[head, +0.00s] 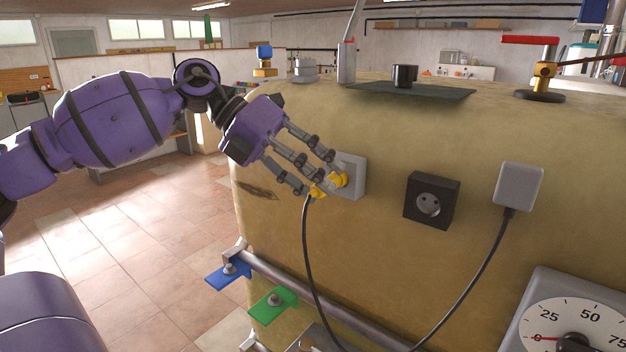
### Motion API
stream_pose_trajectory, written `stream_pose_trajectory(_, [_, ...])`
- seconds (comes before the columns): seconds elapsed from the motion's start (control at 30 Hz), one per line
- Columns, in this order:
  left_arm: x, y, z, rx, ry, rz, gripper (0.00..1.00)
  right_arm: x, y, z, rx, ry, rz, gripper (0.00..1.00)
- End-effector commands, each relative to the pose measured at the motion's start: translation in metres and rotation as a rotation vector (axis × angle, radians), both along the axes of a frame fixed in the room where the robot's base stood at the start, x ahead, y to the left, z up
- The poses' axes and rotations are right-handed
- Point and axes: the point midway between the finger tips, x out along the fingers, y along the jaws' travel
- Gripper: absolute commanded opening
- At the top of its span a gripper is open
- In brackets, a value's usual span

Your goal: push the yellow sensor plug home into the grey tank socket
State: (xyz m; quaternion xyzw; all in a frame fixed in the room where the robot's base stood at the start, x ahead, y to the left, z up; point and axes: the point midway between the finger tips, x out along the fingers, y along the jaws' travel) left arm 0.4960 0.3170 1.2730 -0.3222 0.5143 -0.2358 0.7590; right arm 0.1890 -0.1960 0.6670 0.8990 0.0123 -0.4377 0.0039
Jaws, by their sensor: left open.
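The yellow sensor plug (318,189) is at the face of the grey tank socket (357,163) on the tan tank, with a dark cable hanging from it. Yellow also shows against the socket's front; how deep the plug sits I cannot tell. My left gripper (316,184) comes in from the upper left, its fingers open, with the fingertips right at the plug. The fingers hide part of the plug and the socket's left edge. Whether they touch the plug is unclear. My right gripper is out of view.
A black socket (431,201) and a grey plug (518,186) with a cable are to the right. Below are a rail with blue (228,275) and green (273,302) levers, and a gauge (577,325). A black cup (404,76) stands on a dark mat (440,92) on top. Open floor lies left.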

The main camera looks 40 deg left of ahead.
Motion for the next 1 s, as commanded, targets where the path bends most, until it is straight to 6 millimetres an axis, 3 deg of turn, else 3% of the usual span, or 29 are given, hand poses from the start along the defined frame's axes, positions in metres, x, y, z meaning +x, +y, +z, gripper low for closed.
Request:
stream_pose_trajectory(0.27, [-0.006, 0.013, 0.012, -0.002, -0.001, 0.002, 0.43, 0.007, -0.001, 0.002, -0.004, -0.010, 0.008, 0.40])
stream_pose_trajectory(0.7, [-0.037, 0.073, 0.066, -0.001, -0.002, 0.003, 0.43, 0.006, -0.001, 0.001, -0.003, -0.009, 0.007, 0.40])
stream_pose_trajectory(1.0, [-0.043, 0.083, 0.076, 0.000, 0.000, 0.000, 0.43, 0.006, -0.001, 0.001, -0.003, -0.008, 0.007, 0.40])
